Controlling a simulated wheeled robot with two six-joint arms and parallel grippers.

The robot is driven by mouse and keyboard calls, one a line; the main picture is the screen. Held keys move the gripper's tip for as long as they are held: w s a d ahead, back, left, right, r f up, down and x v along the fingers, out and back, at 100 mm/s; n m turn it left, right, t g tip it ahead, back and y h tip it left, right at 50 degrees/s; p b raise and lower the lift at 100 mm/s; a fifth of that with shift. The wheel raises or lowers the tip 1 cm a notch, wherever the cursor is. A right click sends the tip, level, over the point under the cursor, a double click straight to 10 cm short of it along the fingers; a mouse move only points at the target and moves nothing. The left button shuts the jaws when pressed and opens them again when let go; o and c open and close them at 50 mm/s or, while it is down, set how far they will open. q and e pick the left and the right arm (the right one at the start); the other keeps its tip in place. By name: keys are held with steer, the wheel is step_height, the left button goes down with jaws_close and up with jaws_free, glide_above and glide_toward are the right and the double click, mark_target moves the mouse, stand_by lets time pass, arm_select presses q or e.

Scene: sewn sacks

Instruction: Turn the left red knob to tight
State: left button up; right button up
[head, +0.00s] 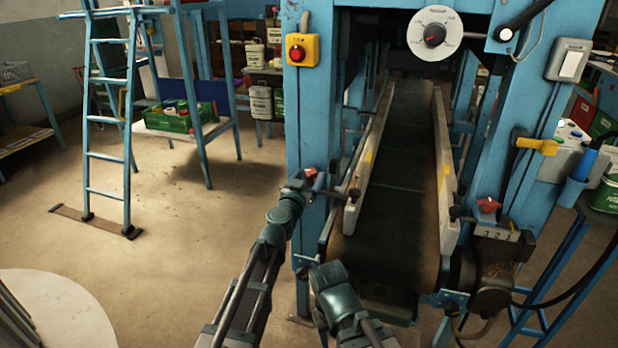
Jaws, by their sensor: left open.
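The left red knob (311,173) sits on the left side of the conveyor frame, at the blue post. My left gripper (302,184) is at this knob, its open fingers close around or beside it; I cannot tell whether they touch it. The gripper partly hides the knob, so its setting cannot be read. A second red knob (488,205) sits on the right side of the conveyor, with nothing of mine near it. My right arm shows at the bottom centre, but I cannot make out its gripper.
The dark conveyor belt (398,170) runs between two side rails, right of my left gripper. Above are a dial with a red pointer (434,35) and a yellow box with a red button (297,52). A blue ladder (108,120) stands left. The floor (190,225) between is clear.

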arm_select(q)
steer(key=shift+c, duration=0.4)
jaws_close()
